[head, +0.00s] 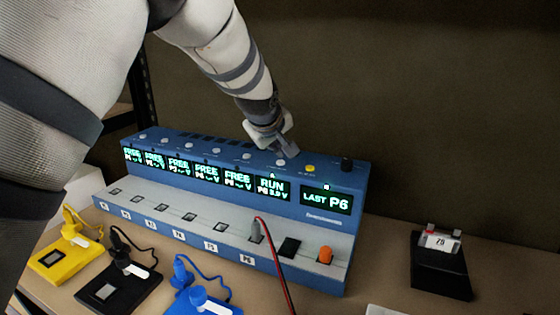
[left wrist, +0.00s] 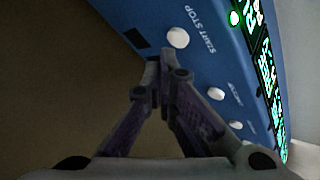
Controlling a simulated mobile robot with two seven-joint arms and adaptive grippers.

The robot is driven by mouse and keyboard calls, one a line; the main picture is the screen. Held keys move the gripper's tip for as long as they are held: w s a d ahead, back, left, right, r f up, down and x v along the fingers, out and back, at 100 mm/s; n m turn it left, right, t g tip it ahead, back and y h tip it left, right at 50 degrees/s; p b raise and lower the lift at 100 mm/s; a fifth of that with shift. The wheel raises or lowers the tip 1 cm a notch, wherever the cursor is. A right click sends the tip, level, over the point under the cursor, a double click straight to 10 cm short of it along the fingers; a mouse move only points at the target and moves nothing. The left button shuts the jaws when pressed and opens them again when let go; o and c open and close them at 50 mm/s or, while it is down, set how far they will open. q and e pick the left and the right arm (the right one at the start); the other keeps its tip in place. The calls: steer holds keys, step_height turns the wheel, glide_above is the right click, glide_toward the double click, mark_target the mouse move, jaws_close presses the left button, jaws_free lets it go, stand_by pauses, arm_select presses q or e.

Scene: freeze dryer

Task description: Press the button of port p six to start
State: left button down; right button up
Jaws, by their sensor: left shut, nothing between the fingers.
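The blue device (head: 325,225) stands on the bench with a row of white buttons along its top. The sixth white button (head: 281,162) is above the screen (head: 272,188) reading RUN; the large screen (head: 326,200) reads LAST P6. My left gripper (head: 290,151) is shut and empty, its tips right by that button. In the left wrist view, the shut fingertips (left wrist: 160,64) are close to a white button (left wrist: 177,38) beside START STOP lettering; I cannot tell whether they touch it. A grey plug (head: 256,231) with a red cable sits in port P6. My right gripper is not in view.
Yellow (head: 62,258), black (head: 117,284) and blue (head: 205,300) cabled units lie in front. A black stand (head: 440,270) is at the right.

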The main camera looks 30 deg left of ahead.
mark_target(277, 162)
arm_select(q)
step_height(277, 162, up, 6)
stand_by(0.6)
steer(key=shift+f, duration=0.1)
stand_by(0.5)
